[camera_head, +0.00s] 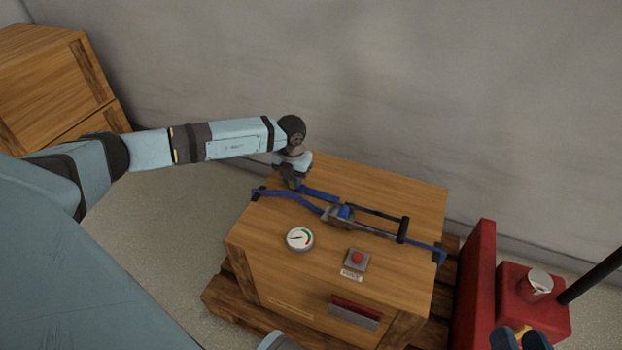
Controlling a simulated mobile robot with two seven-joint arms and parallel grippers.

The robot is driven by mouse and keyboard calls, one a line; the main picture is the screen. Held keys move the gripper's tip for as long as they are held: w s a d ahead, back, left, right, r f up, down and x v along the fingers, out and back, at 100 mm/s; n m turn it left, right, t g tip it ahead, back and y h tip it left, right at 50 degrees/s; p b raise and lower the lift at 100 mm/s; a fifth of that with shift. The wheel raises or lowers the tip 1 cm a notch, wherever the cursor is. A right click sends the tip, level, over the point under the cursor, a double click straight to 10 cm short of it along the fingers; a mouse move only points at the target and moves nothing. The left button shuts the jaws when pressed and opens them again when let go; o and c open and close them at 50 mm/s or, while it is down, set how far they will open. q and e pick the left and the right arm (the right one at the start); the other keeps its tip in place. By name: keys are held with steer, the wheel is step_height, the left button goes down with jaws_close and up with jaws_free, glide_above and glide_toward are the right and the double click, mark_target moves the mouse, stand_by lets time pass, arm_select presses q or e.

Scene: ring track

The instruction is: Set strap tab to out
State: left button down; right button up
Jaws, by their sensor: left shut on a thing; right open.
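A blue strap (282,193) runs across the top of a wooden crate (395,190), through a grey metal buckle (338,216) with a black-handled lever (380,214). A second, shorter blue length, the strap tab (320,194), runs from the buckle up and left. My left gripper (292,182) is shut on its far left end, near the crate's back left edge; the fingertips are partly hidden. My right gripper (523,336) shows at the bottom right edge, apart from the crate, open, with its lower part cut off.
A gauge (300,239), a red button (357,258) and a red-topped slot plate (355,311) are on the crate. A red box (512,307) with a metal cap stands right, beside a black pole (592,275). More wooden crates (50,85) stand back left. A wall is behind.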

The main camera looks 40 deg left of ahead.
arm_select(q)
steer(key=shift+s+a, duration=0.2)
steer(key=shift+a, duration=0.55)
arm_select(e)
steer(key=shift+s, duration=0.1)
arm_select(q)
steer(key=c, duration=1)
jaws_free()
steer(key=shift+c, duration=0.2)
arm_select(e)
steer(key=shift+r, duration=0.3)
arm_select(q)
step_height(320, 180, up, 14)
steer(key=p, duration=0.5)
arm_select(e)
step_height(320, 180, up, 7)
steer(key=t, duration=0.3)
steer(key=shift+d+m, duration=0.3)
steer(key=shift+m, duration=0.1)
arm_select(q)
steer(key=shift+f, duration=0.1)
arm_select(e)
steer(key=shift+f, duration=0.1)
